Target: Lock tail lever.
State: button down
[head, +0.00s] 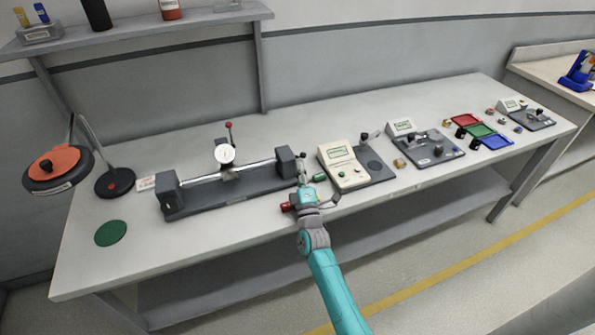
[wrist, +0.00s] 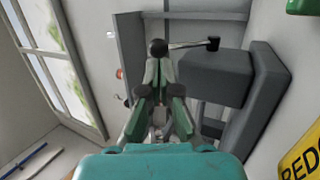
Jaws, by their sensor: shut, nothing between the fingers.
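The bench fixture (head: 235,190) is a long dark grey base with a block at each end, a rail and a dial gauge (head: 225,153). Its right end block (head: 285,161) shows large in the wrist view (wrist: 215,78). The tail lever (wrist: 185,45) is a thin rod on that block, with a black ball knob (wrist: 158,47) at its left end and a dark hub at its right. My gripper (wrist: 157,68) is shut and empty, its fingertips right at the knob; I cannot tell whether they touch. In the head view my gripper (head: 303,178) is beside the right end block.
Other devices and coloured trays (head: 480,131) lie farther right. A green disc (head: 111,232) lies at the left. A shelf (head: 140,30) overhangs the back.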

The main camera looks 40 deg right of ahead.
jog(key=shift+w+r, duration=0.15)
jog(key=shift+r, duration=0.3)
dwell(0.4)
jog(key=shift+w+d+r, duration=0.25)
jog(key=shift+w+r, duration=0.45)
jog(key=shift+w, duration=0.15)
jog(key=shift+w+d+r, duration=0.25)
jog(key=shift+w+r, duration=0.45)
jog(key=shift+w, duration=0.2)
jog(key=shift+w+d+r, duration=0.25)
jog(key=shift+w+r, duration=0.45)
jog(key=shift+w, duration=0.15)
jog(key=shift+s, duration=0.1)
